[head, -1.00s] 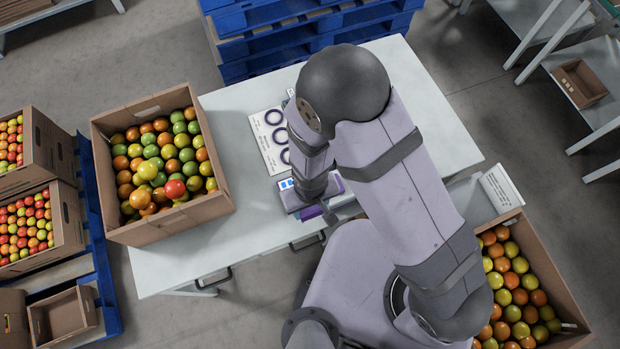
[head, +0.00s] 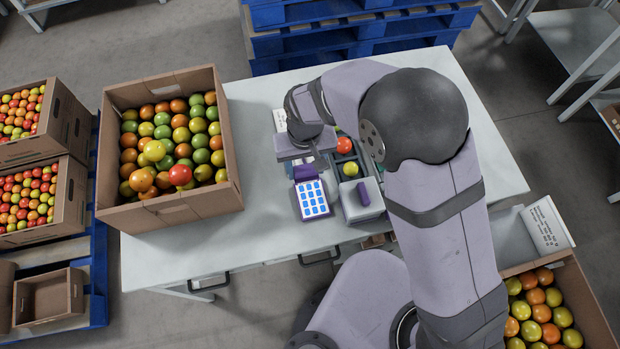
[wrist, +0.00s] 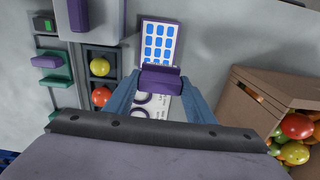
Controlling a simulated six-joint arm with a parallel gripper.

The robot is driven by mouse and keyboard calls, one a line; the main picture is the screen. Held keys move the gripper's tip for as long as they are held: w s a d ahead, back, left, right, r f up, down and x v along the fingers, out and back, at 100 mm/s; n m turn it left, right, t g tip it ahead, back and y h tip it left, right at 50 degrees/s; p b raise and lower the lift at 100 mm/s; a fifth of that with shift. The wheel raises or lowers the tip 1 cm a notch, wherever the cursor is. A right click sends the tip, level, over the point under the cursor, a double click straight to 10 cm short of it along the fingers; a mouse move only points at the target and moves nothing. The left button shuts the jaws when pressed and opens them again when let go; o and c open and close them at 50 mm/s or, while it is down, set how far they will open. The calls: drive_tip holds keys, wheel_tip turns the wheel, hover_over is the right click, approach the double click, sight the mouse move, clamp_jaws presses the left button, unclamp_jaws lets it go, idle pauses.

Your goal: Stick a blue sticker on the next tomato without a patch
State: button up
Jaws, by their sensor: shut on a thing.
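My gripper (wrist: 160,90) is shut on a purple block (wrist: 160,78), seen between its blue fingers in the wrist view. In the head view the purple block (head: 306,172) shows under my gripper, at the far edge of a white sheet of blue stickers (head: 314,200). The sheet also shows in the wrist view (wrist: 158,43); I cannot tell whether block and sheet touch. A red tomato (head: 344,145) and a yellow tomato (head: 350,169) sit in separate compartments of a dark holder. They show in the wrist view too, yellow (wrist: 100,67) and red (wrist: 101,97). No patch is visible on either.
A grey box with a purple handle (head: 363,193) stands right of the sheet. A card with dark rings (wrist: 150,105) lies partly hidden beneath my gripper. A large carton of mixed tomatoes (head: 228,160) stands on the left of the table (head: 250,235). Another carton is lower right.

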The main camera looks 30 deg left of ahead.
drive_tip(key=s+d, duration=0.2)
drive_tip(key=d, duration=0.1)
drive_tip(key=shift+f, duration=0.1)
wheel_tip(320, 180, down, 6)
drive_tip(key=b, duration=0.5)
idle(0.5)
drive_tip(key=shift+d+f+b, duration=0.15)
drive_tip(key=shift+f+b, duration=0.3)
drive_tip(key=shift+f, duration=0.1)
idle(2.4)
drive_tip(key=shift+r, duration=0.2)
wheel_tip(320, 180, up, 7)
drive_tip(key=p, duration=0.6)
